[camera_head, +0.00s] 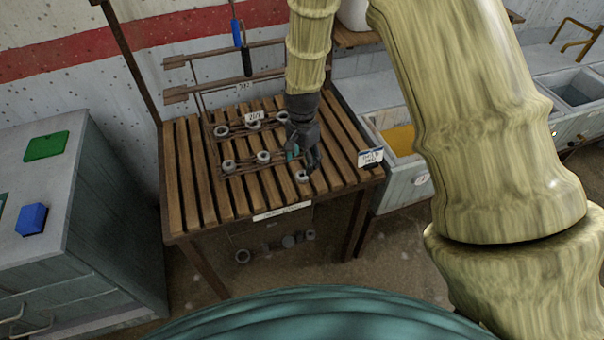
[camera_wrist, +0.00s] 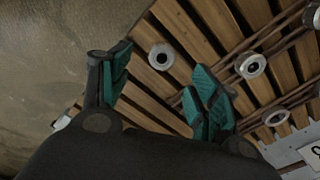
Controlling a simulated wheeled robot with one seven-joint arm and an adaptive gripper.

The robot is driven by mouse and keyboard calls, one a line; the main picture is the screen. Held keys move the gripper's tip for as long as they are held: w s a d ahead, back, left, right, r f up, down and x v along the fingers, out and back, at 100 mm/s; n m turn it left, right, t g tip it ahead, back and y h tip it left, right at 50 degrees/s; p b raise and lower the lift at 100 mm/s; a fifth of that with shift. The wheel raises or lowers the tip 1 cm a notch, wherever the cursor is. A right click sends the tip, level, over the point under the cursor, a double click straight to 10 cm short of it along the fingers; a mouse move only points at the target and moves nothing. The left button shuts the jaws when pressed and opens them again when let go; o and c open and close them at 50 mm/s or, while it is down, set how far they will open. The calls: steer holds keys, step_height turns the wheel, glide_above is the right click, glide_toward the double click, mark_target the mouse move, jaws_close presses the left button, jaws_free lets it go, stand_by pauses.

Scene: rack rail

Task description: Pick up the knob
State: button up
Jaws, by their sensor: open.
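A small grey round knob with a dark centre (camera_head: 302,176) lies on the slatted wooden table (camera_head: 181,190), near its front right edge. It also shows in the wrist view (camera_wrist: 161,56), apart from the rails. My gripper (camera_head: 303,160) hangs over the table close to this knob. In the wrist view my gripper (camera_wrist: 163,68) is open, with its teal finger pads spread and nothing between them. The knob appears beyond the fingertips, between them in the picture. I cannot tell the exact height gap.
Several similar grey round pieces, such as one at the rail (camera_head: 263,157), sit along thin metal rails on the table. A grey cabinet (camera_head: 75,215) with a blue block (camera_head: 31,219) stands left. A bin with yellow contents (camera_head: 402,140) stands right of the table.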

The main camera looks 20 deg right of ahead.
mark_target(302, 173)
steer(key=shift+f, duration=1.15)
steer(key=shift+w+f+p, duration=0.2)
steer(key=shift+f+p, duration=1)
steer(key=shift+f, duration=0.1)
steer(key=shift+f+p, duration=0.4)
steer(key=shift+f, duration=1)
steer(key=shift+c, duration=0.4)
steer(key=c, duration=1.1)
